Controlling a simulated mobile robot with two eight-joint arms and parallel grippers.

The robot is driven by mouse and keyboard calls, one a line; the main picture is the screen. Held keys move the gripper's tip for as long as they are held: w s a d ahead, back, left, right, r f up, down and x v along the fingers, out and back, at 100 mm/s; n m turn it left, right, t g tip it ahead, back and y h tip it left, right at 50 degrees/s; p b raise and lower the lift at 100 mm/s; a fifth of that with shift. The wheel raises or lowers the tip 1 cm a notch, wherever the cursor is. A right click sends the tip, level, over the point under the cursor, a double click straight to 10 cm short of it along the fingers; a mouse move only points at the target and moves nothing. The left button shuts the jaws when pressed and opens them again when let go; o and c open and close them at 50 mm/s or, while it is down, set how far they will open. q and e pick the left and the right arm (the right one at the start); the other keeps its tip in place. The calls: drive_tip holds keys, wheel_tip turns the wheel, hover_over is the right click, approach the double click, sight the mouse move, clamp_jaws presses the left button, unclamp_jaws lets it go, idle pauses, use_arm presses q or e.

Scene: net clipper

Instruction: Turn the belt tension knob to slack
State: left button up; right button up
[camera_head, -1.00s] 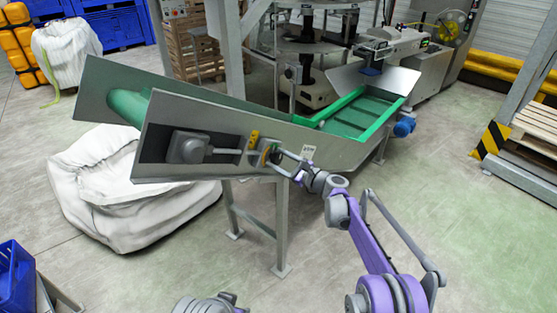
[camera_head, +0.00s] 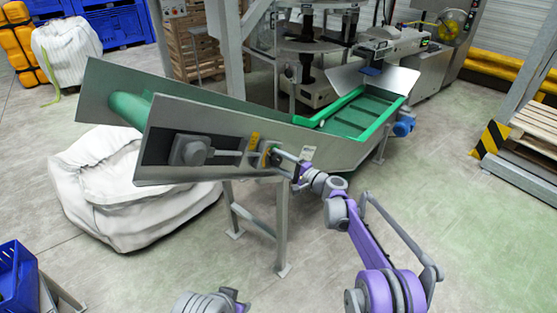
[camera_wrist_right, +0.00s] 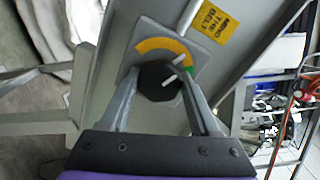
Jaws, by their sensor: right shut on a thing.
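The belt tension knob (camera_wrist_right: 160,80) is black with a white pointer line. It sits on a plate with a yellow and green arc (camera_wrist_right: 163,46) on the side of the conveyor (camera_head: 230,140). In the right wrist view its white line points up and right, near where the yellow meets the green. My right gripper (camera_wrist_right: 160,88) is shut on the knob, one finger on each side. In the head view the right gripper (camera_head: 275,157) reaches the conveyor's side panel, and the knob is mostly hidden there. Part of my left arm shows at the bottom edge, but its gripper is not visible.
A yellow label (camera_wrist_right: 215,33) is beside the dial plate. The conveyor stands on grey legs (camera_head: 282,230). A white sack (camera_head: 125,200) lies at left under the conveyor. A blue crate (camera_head: 17,285) is at lower left.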

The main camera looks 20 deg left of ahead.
drive_tip(key=n+p, duration=0.1)
drive_tip(key=n, duration=0.5)
drive_tip(key=shift+n+p, duration=0.3)
drive_tip(key=shift+n, duration=0.1)
idle(0.3)
drive_tip(key=o, duration=1.4)
drive_tip(key=shift+c, duration=0.2)
drive_tip(key=b+v, duration=0.2)
drive_tip(key=v, duration=0.8)
drive_tip(key=shift+s+d, duration=0.2)
drive_tip(key=shift+d, duration=0.15)
